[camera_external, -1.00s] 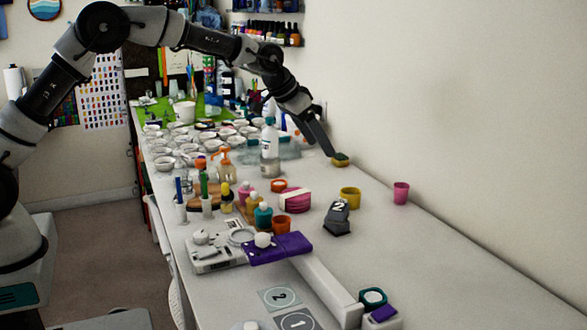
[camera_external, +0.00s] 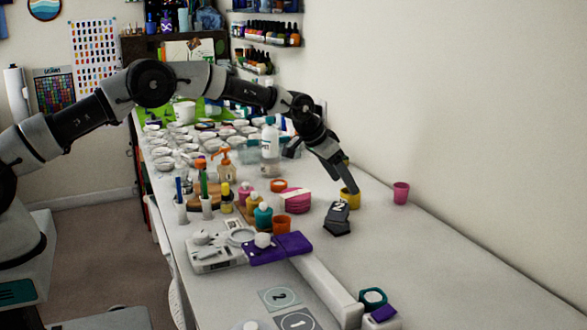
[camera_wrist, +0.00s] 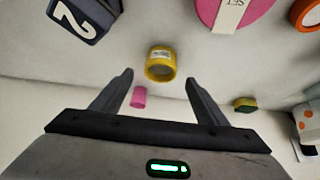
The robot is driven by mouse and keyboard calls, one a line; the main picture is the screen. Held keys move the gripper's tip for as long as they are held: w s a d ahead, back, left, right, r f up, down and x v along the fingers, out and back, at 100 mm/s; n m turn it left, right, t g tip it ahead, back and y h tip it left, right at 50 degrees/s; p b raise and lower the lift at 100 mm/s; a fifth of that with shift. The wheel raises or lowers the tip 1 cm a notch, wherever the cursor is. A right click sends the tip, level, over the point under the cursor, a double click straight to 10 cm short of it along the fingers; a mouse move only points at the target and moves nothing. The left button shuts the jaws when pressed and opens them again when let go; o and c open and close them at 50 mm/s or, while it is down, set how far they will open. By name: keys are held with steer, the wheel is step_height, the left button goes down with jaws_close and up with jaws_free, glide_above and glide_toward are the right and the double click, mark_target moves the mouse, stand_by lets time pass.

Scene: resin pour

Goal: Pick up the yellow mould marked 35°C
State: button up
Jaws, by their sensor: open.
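The yellow mould (camera_wrist: 160,66) is a short round cup with a pale label on its side; the writing is too small to read. In the wrist view it lies ahead of my open, empty gripper (camera_wrist: 158,78), between the lines of the two fingers and apart from both. In the external view my gripper (camera_external: 352,190) hangs at the yellow mould (camera_external: 347,200) and hides part of it. The mould stands upright on the table.
A dark block marked 2 (camera_external: 338,217) stands close in front of the mould. A pink cup (camera_external: 401,192) is to its right and a pink round stack (camera_external: 296,200) to its left. A green-yellow sponge (camera_wrist: 245,104) lies near the wall.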

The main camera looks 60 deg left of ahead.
mark_target(350, 199)
steer(key=shift+x, duration=2)
steer(key=shift+r, duration=0.1)
steer(key=shift+c, duration=0.2)
steer(key=c, duration=1.1)
steer(key=shift+r, duration=0.1)
